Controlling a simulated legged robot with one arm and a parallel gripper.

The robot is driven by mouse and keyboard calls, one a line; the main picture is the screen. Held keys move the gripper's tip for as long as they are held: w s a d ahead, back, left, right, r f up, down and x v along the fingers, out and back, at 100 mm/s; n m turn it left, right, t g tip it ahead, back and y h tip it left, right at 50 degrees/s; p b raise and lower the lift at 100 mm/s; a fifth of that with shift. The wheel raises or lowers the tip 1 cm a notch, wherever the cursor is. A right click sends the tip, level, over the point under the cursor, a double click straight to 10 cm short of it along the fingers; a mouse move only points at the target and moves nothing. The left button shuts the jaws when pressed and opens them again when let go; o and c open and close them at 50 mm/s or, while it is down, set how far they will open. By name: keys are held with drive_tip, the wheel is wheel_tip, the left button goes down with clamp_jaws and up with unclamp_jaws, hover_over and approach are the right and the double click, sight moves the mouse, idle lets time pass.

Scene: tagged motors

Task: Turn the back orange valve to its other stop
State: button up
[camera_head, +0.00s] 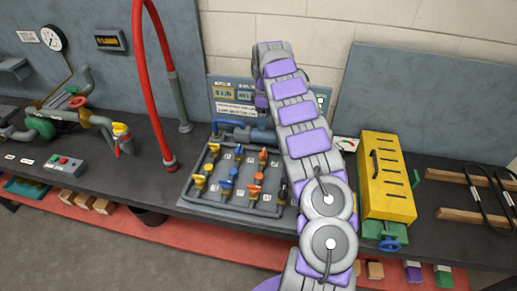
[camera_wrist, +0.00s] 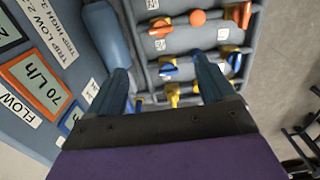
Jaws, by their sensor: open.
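The back orange valve (camera_head: 262,155) is on the grey valve board (camera_head: 232,208), at the back of the row of orange handles. In the wrist view the back orange valve (camera_wrist: 160,27) is at the upper middle, the orange handle nearest the display panel. My gripper (camera_wrist: 162,82) is open and empty. Its two blue-grey fingers reach over the board below the orange row, around the blue and yellow handles. It appears apart from the back orange valve.
Blue handles (camera_wrist: 168,71) and yellow handles (camera_wrist: 172,96) stand close to the fingers. Two other orange handles (camera_wrist: 198,18) line up with the back one. A display panel (camera_wrist: 38,85) rises behind the board. A red hose (camera_head: 150,90) stands left; a yellow box (camera_head: 385,180) stands right.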

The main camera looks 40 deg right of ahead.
sight(263, 151)
wheel_tip(263, 151, down, 17)
drive_tip(key=b, duration=0.3)
drive_tip(key=shift+a+f, duration=0.1)
drive_tip(key=shift+f, duration=0.1)
drive_tip(key=shift+c, duration=0.3)
drive_tip(key=shift+r, duration=0.1)
drive_tip(key=c, duration=1)
